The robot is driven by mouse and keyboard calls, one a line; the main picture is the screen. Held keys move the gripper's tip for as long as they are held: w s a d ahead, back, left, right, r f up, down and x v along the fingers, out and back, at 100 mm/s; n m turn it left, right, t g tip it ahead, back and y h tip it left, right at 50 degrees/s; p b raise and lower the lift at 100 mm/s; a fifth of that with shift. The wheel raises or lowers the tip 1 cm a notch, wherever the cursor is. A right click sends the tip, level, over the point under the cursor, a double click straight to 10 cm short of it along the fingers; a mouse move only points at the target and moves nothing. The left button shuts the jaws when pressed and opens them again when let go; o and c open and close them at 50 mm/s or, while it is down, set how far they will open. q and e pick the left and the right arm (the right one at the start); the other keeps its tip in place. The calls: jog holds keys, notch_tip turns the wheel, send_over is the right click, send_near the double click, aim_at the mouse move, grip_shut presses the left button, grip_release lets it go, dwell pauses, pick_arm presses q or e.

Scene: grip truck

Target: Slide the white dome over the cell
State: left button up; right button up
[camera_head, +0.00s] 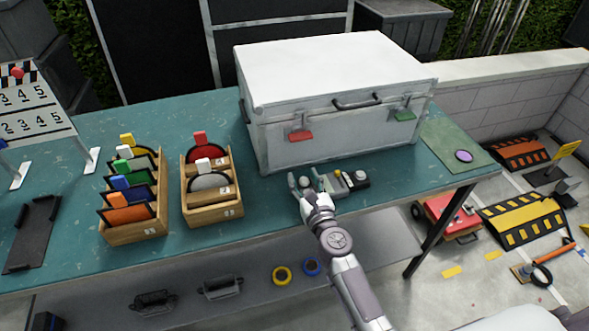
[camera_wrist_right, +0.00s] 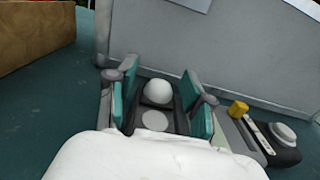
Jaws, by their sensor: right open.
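The white dome (camera_wrist_right: 158,91) sits in a dark slot of a small grey device (camera_wrist_right: 232,136) on the table. A flat pale disc (camera_wrist_right: 155,121), which looks like the cell, lies in the same slot, apart from the dome and nearer the wrist in the right wrist view. The disc is uncovered. My right gripper (camera_wrist_right: 160,103) is open, with its teal finger pads on either side of the dome and no clear contact. In the head view the right gripper (camera_head: 308,182) is over the left part of the device. My left gripper is out of view.
A large white case (camera_head: 345,125) stands close behind the device. The device's right part has a yellow knob (camera_wrist_right: 238,109) and a white button (camera_wrist_right: 284,132). Wooden card holders (camera_head: 212,212) stand to the left. The green tabletop (camera_head: 270,215) in front is mostly clear.

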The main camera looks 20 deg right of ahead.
aim_at(305, 182)
jog(key=shift+w, duration=0.1)
jog(key=shift+r, duration=0.1)
grip_shut()
dwell(0.3)
jog(key=s, duration=0.3)
jog(key=shift+s+d, duration=0.1)
jog(key=shift+s, duration=0.3)
grip_release()
jog(key=shift+w, duration=0.1)
jog(key=s, duration=1.2)
jog(key=shift+d, duration=0.2)
